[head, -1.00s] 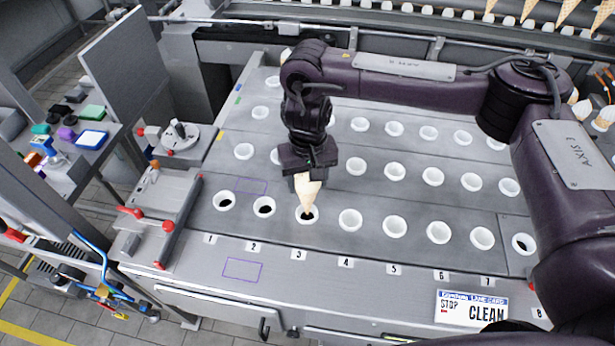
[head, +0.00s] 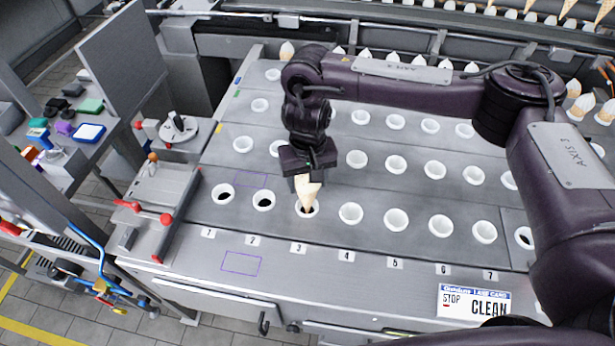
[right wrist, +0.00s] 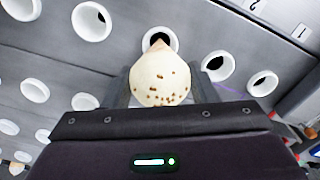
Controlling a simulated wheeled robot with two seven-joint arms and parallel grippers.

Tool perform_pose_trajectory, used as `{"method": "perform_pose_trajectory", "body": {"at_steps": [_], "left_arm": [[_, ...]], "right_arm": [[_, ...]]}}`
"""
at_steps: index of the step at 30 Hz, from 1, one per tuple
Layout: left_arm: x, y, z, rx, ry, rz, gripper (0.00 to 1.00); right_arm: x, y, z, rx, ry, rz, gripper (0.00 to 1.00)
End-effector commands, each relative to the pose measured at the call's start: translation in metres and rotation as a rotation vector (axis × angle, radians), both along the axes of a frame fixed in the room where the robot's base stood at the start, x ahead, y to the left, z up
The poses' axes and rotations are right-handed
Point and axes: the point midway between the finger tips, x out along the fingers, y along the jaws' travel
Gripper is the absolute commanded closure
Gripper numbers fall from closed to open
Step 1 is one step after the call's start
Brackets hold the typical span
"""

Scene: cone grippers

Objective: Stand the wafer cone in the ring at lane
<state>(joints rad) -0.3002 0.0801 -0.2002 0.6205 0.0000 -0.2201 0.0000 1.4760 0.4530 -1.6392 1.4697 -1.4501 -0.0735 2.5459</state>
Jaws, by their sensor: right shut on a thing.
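The wafer cone (head: 307,194) is pale and points tip down in the head view. My right gripper (head: 307,176) is shut on its upper part. The cone's tip is at the opening of the front-row white ring (head: 298,210) by label 3; I cannot tell how deep it sits. In the right wrist view the cone's speckled wide end (right wrist: 160,80) shows between the fingers, and the ring (right wrist: 160,36) lies just beyond it, partly hidden by the cone. My left gripper is not in view.
Front-row rings by labels 1 (head: 223,192) and 2 (head: 264,200) have dark openings; the ring by label 4 (head: 351,213) looks pale inside. A fixture with red knobs (head: 150,205) is at the left.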

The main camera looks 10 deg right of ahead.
Motion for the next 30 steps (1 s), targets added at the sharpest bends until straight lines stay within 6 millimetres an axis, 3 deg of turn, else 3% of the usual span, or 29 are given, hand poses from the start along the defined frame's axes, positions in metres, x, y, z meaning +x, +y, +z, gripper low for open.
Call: {"method": "perform_pose_trajectory", "body": {"at_steps": [30], "left_arm": [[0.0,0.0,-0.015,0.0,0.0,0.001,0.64]], "right_arm": [[0.0,0.0,-0.032,0.001,0.001,-0.001,0.56]]}}
